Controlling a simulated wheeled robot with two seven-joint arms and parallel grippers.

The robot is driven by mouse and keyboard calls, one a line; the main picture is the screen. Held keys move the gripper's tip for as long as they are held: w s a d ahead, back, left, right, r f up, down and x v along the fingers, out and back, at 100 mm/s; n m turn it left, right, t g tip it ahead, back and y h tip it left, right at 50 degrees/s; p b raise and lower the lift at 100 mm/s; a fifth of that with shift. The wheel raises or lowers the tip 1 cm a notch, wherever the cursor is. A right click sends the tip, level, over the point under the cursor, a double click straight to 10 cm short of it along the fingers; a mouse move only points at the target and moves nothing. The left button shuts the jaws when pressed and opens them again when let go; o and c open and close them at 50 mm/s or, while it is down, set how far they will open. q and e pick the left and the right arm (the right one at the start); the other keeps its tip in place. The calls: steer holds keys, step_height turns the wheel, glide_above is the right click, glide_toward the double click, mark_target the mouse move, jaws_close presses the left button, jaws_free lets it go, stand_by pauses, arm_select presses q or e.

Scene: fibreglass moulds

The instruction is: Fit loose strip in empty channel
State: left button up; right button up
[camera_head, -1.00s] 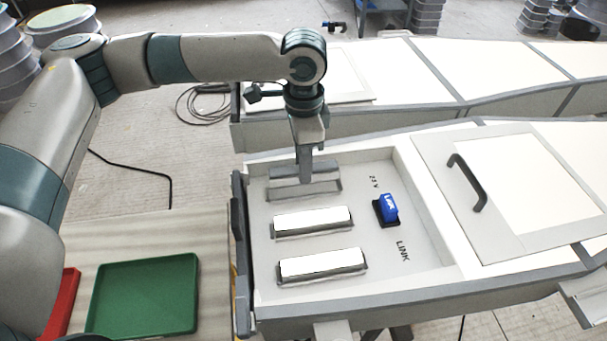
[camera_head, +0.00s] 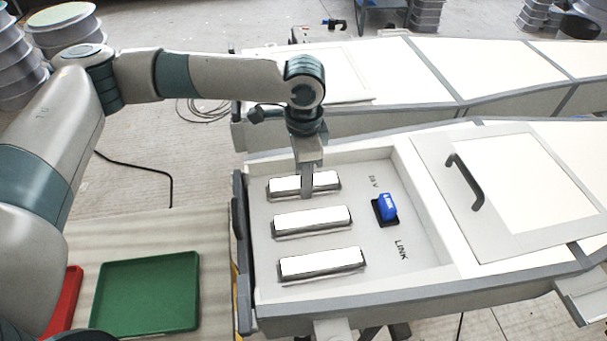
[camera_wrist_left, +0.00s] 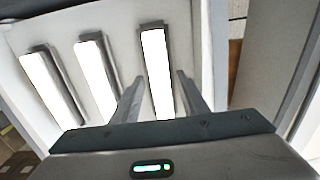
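A white strip (camera_head: 286,186) lies in the farthest of three channels in the recessed panel (camera_head: 380,250), level with the strips beside it. The middle strip (camera_head: 312,221) and the nearest strip (camera_head: 321,263) fill the other two channels. My left gripper (camera_head: 307,195) points down at the far strip. In the left wrist view my left gripper (camera_wrist_left: 160,77) has one finger on each side of that strip (camera_wrist_left: 157,65), with gaps showing, so it looks open. Whether a fingertip touches the channel's rim is unclear. My right gripper is out of view.
A blue switch (camera_head: 387,207) marked LINK stands right of the channels. A handled cover (camera_head: 530,190) lies on the mould farther right. An empty green tray (camera_head: 147,293) and part of a red tray (camera_head: 65,302) lie at the lower left.

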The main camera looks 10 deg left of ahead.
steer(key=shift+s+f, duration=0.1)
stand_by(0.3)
arm_select(q)
steer(key=shift+r, duration=0.35)
step_height(320, 180, up, 12)
steer(key=b, duration=0.1)
steer(key=shift+f+b, duration=0.2)
steer(key=shift+b, duration=0.15)
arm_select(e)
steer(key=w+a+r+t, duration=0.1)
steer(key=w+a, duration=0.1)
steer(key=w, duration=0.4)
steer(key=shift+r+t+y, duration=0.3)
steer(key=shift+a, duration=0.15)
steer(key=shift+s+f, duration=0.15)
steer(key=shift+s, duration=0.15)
arm_select(q)
steer(key=shift+s, duration=0.1)
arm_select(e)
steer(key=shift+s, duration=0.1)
